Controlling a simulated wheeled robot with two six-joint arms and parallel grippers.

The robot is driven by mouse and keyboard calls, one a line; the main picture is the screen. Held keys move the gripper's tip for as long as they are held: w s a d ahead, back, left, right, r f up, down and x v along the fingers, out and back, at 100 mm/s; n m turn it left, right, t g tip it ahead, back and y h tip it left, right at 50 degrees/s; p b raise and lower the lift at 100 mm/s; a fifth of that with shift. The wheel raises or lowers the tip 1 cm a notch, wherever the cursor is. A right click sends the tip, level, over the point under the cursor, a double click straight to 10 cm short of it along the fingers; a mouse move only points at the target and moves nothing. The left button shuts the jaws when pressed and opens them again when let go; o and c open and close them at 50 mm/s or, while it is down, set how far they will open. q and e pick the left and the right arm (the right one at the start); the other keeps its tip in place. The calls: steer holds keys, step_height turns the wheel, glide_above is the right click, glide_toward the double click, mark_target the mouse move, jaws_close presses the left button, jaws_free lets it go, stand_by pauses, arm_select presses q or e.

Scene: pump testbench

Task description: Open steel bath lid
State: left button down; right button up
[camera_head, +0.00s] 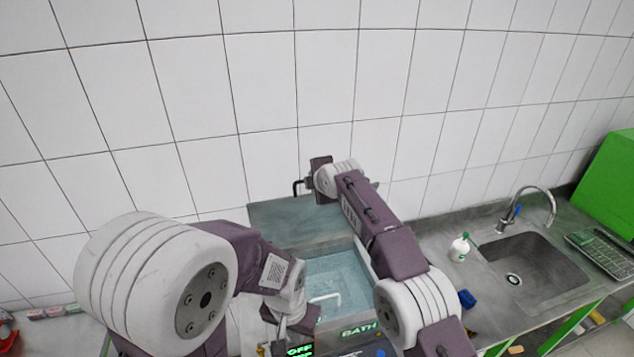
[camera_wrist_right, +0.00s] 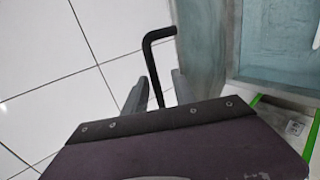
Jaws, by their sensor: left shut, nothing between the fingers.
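The steel bath lid (camera_head: 290,222) is a grey-green panel, raised at the back of the bath near the tiled wall. Below it the bath (camera_head: 335,272) is uncovered, with pale blue water showing. The lid's black bent handle (camera_head: 297,186) also shows in the right wrist view (camera_wrist_right: 151,58). My right gripper (camera_wrist_right: 158,88) is at the handle, with the rod between its two fingers and gaps on both sides; it looks open. My left gripper (camera_head: 283,328) is shut and empty, low at the front of the bath.
A control panel with green "BATH" lettering (camera_head: 359,331) is at the bath's front. A white bottle (camera_head: 459,248), a sink (camera_head: 535,270) with a tap (camera_head: 515,210) and a green box (camera_head: 612,180) stand to the right. The tiled wall is close behind the lid.

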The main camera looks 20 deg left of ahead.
steer(key=b+v, duration=0.7)
steer(key=v, duration=0.2)
